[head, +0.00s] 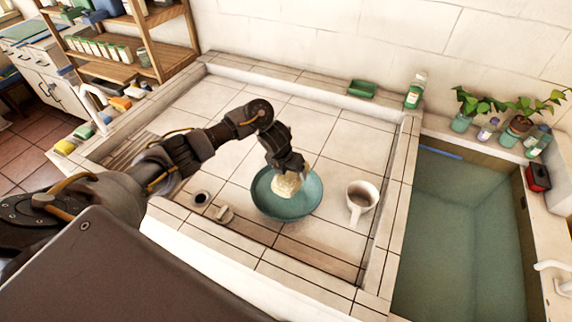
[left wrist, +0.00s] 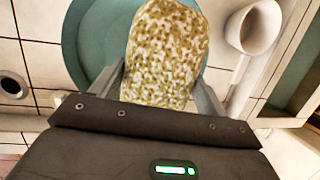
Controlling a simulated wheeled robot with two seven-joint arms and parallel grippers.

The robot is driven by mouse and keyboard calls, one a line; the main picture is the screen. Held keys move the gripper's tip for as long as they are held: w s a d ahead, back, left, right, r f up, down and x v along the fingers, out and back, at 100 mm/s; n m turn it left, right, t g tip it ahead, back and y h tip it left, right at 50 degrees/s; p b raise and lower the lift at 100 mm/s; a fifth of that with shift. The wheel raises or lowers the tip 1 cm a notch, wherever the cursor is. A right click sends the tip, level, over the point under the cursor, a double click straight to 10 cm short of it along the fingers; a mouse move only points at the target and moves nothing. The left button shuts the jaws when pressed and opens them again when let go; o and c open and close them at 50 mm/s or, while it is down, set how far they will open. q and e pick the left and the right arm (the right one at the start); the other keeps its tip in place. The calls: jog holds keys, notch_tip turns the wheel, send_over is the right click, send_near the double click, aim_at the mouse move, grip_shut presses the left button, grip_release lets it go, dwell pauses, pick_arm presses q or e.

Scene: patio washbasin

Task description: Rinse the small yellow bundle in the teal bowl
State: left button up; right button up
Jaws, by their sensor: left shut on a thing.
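The small yellow bundle (head: 287,184) is pale yellow and mottled, and it also shows large in the left wrist view (left wrist: 165,55). My left gripper (head: 290,168) is shut on it, with one finger on each side. The bundle is over the teal bowl (head: 262,204), inside its rim outline in the head view. I cannot tell whether it touches the bowl's bottom. The bowl stands on the tiled basin floor and shows behind the bundle in the left wrist view (left wrist: 85,40). My right gripper is not in view.
A white mug (head: 361,198) stands close right of the bowl. A drain hole (head: 200,198) and a small beige piece (head: 224,214) lie to its left. A green soap dish (head: 361,90) and bottle (head: 415,92) stand on the back ledge. A water-filled basin (head: 455,240) is at right.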

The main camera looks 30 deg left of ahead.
aim_at(286, 201)
pick_arm(q)
jog(key=shift+a+f+n, duration=0.1)
jog(key=shift+a+n, duration=0.5)
jog(key=shift+n, duration=0.1)
jog(key=shift+a+f+n+y, duration=0.1)
jog(key=shift+a+n+y, duration=0.15)
jog(key=shift+n+y, duration=0.05)
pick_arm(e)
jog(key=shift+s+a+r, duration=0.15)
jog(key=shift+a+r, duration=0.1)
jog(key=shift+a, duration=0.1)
pick_arm(q)
jog(key=shift+f, duration=0.15)
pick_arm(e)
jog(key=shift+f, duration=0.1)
pick_arm(q)
notch_tip(286, 201, down, 10)
jog(key=b, duration=0.9)
jog(key=shift+f, duration=0.1)
jog(key=shift+f+b, duration=0.55)
jog(key=shift+b, duration=0.2)
jog(key=shift+f, duration=0.1)
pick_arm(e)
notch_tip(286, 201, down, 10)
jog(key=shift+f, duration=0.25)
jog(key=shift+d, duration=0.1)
